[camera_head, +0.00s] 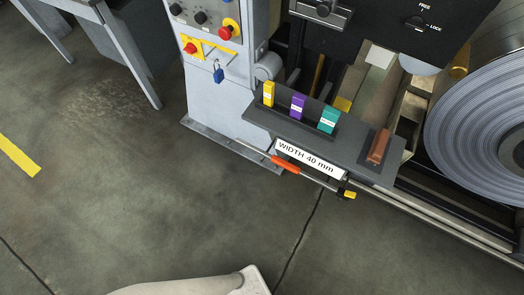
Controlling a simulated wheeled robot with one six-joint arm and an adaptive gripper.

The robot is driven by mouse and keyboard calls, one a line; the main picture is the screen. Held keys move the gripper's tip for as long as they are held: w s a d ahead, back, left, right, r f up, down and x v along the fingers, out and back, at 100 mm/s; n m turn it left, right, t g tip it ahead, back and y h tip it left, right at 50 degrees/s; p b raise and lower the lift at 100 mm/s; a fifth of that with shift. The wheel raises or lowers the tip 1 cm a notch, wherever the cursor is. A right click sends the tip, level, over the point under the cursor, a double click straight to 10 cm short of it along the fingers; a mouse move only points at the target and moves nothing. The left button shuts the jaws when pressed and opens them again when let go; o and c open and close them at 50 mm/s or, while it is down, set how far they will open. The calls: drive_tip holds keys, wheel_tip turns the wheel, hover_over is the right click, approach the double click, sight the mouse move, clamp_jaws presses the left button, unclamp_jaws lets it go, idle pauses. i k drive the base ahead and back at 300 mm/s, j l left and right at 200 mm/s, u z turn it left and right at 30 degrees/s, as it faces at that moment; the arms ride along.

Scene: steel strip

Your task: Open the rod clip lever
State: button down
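A thin metal rod (318,181) runs slantwise below the front of a dark shelf, with an orange-red sleeve (285,164) around part of it. At its right end sits a small black clip-like block with a yellow tab (349,195), which looks like the rod clip lever. The tab is too small to tell whether it is open or shut. A pale link of my arm shows at the bottom edge, well below the rod. My gripper is not in view.
The dark shelf (345,148) holds yellow (268,93), purple (298,106) and teal (328,120) blocks and a brown block (378,147). A "WIDTH 40 mm" sign (306,157) hangs in front. A steel coil (480,125) stands right. The floor in front is clear.

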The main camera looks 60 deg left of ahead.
sight(349, 194)
drive_tip(key=i+j+u, duration=0.1)
drive_tip(key=u, duration=0.95)
drive_tip(key=j+z, duration=0.1)
drive_tip(key=z, duration=0.4)
drive_tip(key=i+j+z, duration=0.1)
drive_tip(key=i+j, duration=0.05)
drive_tip(key=j, duration=0.05)
